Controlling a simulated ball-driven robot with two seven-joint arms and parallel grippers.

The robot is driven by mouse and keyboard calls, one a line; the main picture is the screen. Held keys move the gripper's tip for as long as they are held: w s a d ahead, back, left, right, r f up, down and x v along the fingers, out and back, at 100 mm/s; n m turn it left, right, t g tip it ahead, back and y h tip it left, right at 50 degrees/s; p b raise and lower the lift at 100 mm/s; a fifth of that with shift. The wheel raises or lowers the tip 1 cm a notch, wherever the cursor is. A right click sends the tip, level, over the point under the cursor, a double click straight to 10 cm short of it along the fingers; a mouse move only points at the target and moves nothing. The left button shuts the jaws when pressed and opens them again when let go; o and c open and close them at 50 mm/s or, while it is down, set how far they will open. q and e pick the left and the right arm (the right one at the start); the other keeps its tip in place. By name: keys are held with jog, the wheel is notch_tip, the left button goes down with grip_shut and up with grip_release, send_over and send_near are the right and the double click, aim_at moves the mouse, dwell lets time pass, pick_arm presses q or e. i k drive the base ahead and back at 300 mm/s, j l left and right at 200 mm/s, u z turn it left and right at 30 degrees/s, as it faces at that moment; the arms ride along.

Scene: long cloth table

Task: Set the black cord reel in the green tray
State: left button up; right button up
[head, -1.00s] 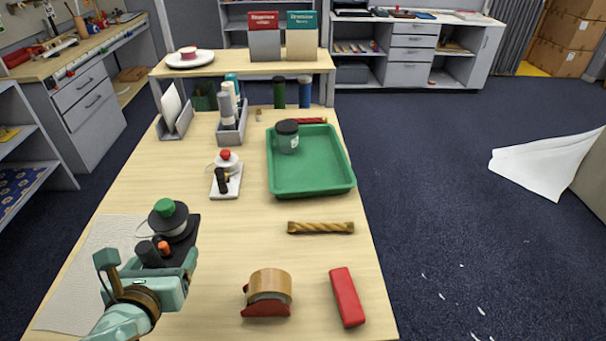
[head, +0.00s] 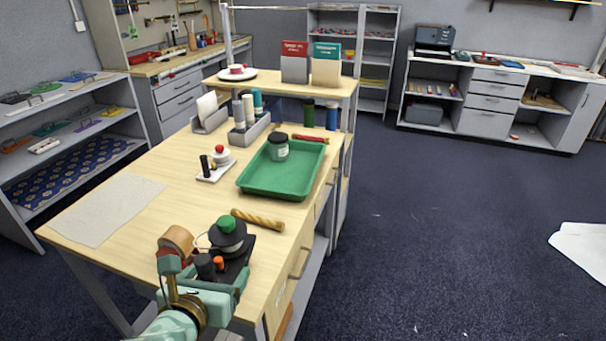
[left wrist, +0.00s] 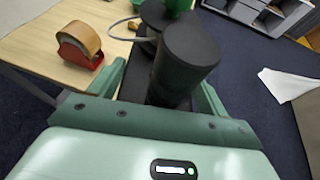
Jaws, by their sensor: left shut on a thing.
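The black cord reel (head: 230,237) has a black base, a green knob on top and an orange piece at its near side. My left gripper (head: 212,277) is shut on its base and holds it in front of the table's near right corner. In the left wrist view the black reel (left wrist: 180,60) stands between the fingers (left wrist: 165,95). The green tray (head: 292,180) lies farther back on the table, along its right edge. A dark-lidded jar (head: 278,147) stands inside the tray at its back left. My right gripper is out of view.
A gold twisted rod (head: 258,219) lies between the reel and the tray. A tape roll (head: 178,240) is partly hidden behind the gripper. The tray's front half is empty.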

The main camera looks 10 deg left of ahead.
aim_at(293, 169)
jog(key=i+l+u, duration=0.1)
jog(key=l, duration=0.25)
jog(key=i+l, duration=0.25)
jog(key=l, duration=0.15)
jog(key=i+l+u, duration=0.15)
jog(key=l, duration=0.25)
jog(key=i+l+u, duration=0.1)
jog(key=l, duration=0.3)
jog(key=i+l+u, duration=0.15)
jog(key=i, duration=0.5)
jog(key=i+l+u, duration=0.1)
jog(key=i, duration=0.6)
jog(key=i+j, duration=0.25)
